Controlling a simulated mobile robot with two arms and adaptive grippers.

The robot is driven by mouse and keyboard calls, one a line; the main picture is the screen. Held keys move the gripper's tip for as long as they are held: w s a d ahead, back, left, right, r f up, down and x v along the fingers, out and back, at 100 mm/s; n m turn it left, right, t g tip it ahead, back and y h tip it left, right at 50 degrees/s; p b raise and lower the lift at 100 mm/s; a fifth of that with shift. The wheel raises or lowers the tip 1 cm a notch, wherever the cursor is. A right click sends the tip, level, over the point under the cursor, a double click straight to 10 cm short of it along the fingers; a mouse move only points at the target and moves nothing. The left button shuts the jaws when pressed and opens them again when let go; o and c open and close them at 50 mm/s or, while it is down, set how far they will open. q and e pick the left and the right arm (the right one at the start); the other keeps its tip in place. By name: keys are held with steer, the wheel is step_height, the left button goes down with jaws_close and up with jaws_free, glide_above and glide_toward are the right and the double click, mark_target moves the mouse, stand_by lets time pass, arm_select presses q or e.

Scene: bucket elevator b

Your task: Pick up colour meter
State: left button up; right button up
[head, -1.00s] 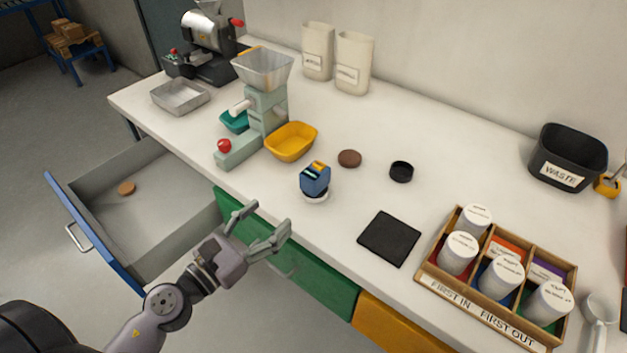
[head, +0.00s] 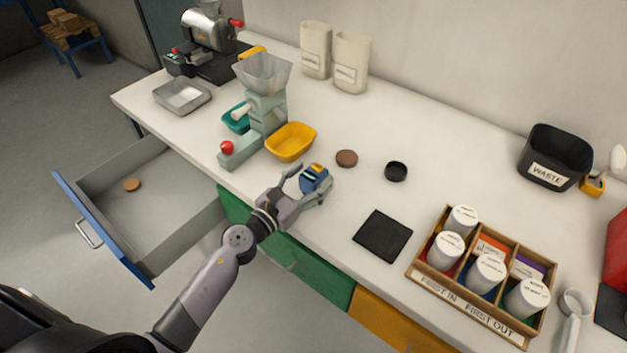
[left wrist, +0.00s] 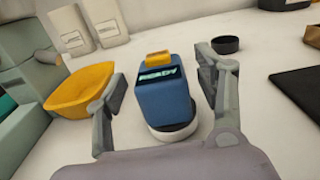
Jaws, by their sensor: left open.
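The colour meter (head: 314,178) is a small blue device with a yellow top and a dark display. It stands upright on a round white base near the front edge of the white table. In the left wrist view, the colour meter (left wrist: 165,100) shows between my fingers, and its display reads "READY". My left gripper (head: 309,184) is open, with one finger on either side of the meter. In the left wrist view, the left gripper (left wrist: 165,95) shows gaps between the fingers and the meter. My right gripper is not in view.
A yellow tray (head: 291,142) and a grinder-like machine (head: 262,110) stand left of the meter. A brown disc (head: 346,158), a black round cup (head: 396,171) and a black pad (head: 383,236) lie to its right. An open blue-fronted drawer (head: 100,235) juts out at the left.

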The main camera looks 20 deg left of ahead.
arm_select(q)
steer(key=shift+x, duration=0.8)
steer(key=shift+s, duration=0.1)
steer(key=shift+c, duration=0.3)
steer(key=shift+r, duration=0.1)
jaws_close()
